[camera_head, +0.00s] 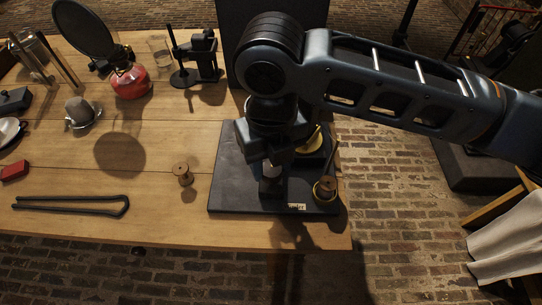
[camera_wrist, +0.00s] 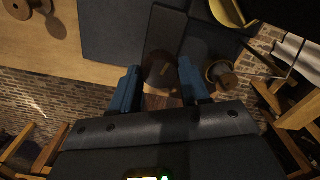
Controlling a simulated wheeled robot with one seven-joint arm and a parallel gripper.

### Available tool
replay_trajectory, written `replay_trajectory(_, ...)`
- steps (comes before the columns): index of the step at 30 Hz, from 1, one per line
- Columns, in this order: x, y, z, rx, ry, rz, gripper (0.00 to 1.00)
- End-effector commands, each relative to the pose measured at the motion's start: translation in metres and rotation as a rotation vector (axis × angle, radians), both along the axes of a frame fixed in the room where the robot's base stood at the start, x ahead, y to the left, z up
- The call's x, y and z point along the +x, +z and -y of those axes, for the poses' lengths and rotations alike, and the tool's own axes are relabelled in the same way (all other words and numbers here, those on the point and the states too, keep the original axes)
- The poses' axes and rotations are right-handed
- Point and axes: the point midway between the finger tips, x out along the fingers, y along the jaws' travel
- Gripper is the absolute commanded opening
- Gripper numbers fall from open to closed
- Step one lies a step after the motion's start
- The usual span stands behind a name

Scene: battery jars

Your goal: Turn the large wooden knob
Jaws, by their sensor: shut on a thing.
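The large wooden knob (camera_wrist: 159,70) is a dark brown round piece in the wrist view, between the blue fingers of my gripper (camera_wrist: 158,76). My gripper is shut on it. In the head view my gripper (camera_head: 270,185) points down at the front of the black base board (camera_head: 229,185) and hides the knob. A smaller wooden knob with a brass ring (camera_head: 325,188) stands at the board's front right corner, apart from my gripper. It also shows right of the fingers in the wrist view (camera_wrist: 222,75).
A wooden spool (camera_head: 183,173) stands left of the board. Black tongs (camera_head: 75,205) lie at the table's front left. A brass-yellow part (camera_head: 310,143) and a thin upright rod are close behind my gripper. A red burner (camera_head: 130,82) stands farther back. Brick floor lies right of the table.

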Motion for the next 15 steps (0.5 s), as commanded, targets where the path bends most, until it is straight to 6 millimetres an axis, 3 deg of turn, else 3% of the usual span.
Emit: replay_trajectory(15,-0.0005,0.0026,0.0002,0.002,-0.492,-0.003,0.15)
